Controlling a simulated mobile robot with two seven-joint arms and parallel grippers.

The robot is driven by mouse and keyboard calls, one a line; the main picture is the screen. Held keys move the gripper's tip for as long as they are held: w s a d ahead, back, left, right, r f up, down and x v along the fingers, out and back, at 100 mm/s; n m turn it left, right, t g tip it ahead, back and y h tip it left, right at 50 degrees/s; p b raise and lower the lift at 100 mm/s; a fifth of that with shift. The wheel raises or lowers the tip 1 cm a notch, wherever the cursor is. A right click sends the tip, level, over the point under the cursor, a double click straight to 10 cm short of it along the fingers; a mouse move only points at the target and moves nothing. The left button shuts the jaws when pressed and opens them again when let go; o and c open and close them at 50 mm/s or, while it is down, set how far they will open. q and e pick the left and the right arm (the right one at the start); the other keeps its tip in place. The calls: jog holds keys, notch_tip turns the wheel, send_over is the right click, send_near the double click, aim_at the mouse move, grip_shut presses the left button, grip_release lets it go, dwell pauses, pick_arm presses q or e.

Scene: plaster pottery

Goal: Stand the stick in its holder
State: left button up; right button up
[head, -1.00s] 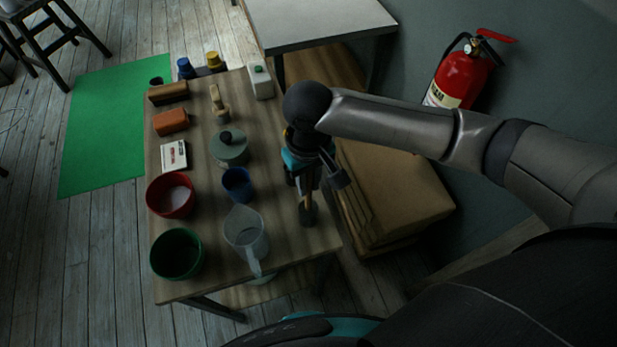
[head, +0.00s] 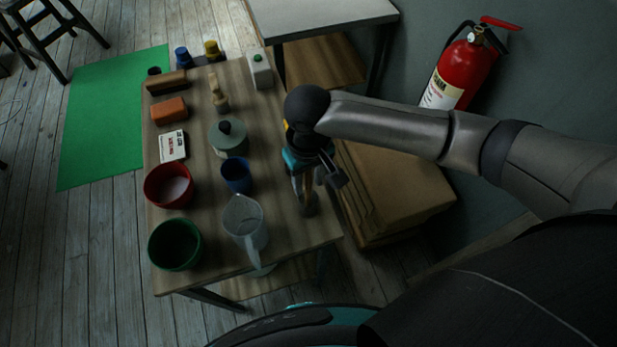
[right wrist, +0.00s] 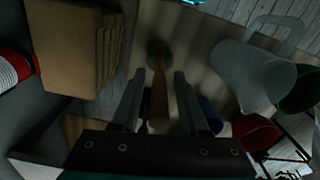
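The wooden stick (right wrist: 159,98) shows in the right wrist view between the two fingers of my right gripper (right wrist: 159,75). There is a gap on both sides of it, so the gripper looks open around it. The far end of the stick meets the dark round holder (right wrist: 159,49) on the table; I cannot tell how deep it sits. In the head view the holder (head: 309,205) stands near the table's right front corner, just below my right gripper (head: 306,185), whose fingers partly hide the stick. My left gripper is not in view.
A clear pitcher (head: 244,220), blue cup (head: 236,176), red bowl (head: 168,185) and green bowl (head: 174,246) stand left of the holder on the table (head: 205,210). A lidded pot (head: 228,139) is farther back. Cardboard boxes (head: 395,185) stand right of the table.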

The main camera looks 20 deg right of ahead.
jog(key=shift+o, duration=0.7)
notch_tip(320, 180, up, 15)
jog(key=shift+r+p, duration=0.15)
jog(key=shift+p, duration=0.95)
